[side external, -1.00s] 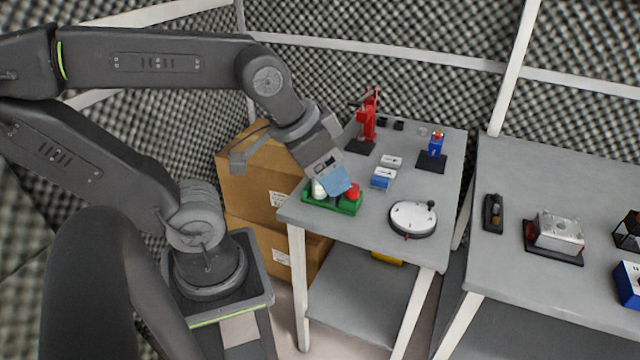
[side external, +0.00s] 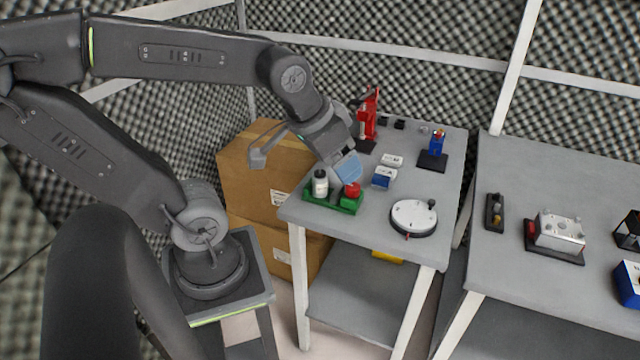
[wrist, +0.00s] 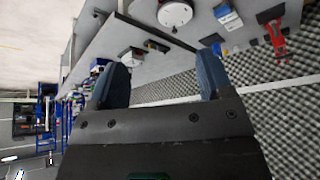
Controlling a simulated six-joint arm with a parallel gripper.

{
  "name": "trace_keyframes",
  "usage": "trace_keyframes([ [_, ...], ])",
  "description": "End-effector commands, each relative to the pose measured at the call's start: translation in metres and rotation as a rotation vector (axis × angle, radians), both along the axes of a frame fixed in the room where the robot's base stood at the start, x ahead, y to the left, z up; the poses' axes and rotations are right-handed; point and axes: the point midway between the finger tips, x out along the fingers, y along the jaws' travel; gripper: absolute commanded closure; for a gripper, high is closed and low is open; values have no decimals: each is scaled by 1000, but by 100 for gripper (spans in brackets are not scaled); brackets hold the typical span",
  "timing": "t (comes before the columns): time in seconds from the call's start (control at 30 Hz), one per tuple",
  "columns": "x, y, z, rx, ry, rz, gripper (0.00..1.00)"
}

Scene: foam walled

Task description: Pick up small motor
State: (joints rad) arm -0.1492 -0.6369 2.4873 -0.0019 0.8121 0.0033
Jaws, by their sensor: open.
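I cannot tell for sure which object is the small motor. A small blue unit with a red top (side external: 437,144) stands on a black base at the back right of the near table. A silver block on a dark base (side external: 560,232) is on the right table. My gripper (side external: 348,168) is above the near table, just behind the green tray (side external: 350,207), and holds nothing. In the wrist view my gripper (wrist: 162,78) shows two blue-grey fingers spread wide apart with nothing between them.
The green tray holds a white bottle (side external: 320,184) and a red piece (side external: 352,190). Blue and white boxes (side external: 384,176), a round white dial (side external: 413,217) and a red press (side external: 369,114) stand on the near table. Cardboard boxes (side external: 262,178) are left of it.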

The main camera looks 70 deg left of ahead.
Motion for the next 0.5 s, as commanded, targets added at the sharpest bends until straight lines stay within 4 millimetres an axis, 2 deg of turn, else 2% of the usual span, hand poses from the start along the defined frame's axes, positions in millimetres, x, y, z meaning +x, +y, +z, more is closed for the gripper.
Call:
trace_keyframes([
  [0.03,11,22,-9,-3,18,82,27],
  [0.13,28,69,-28,-9,33,239,27],
  [0.3,33,146,-60,-20,49,473,27],
  [0.4,28,178,-75,-25,54,568,27],
  [0.5,23,197,-83,-27,55,621,27],
])
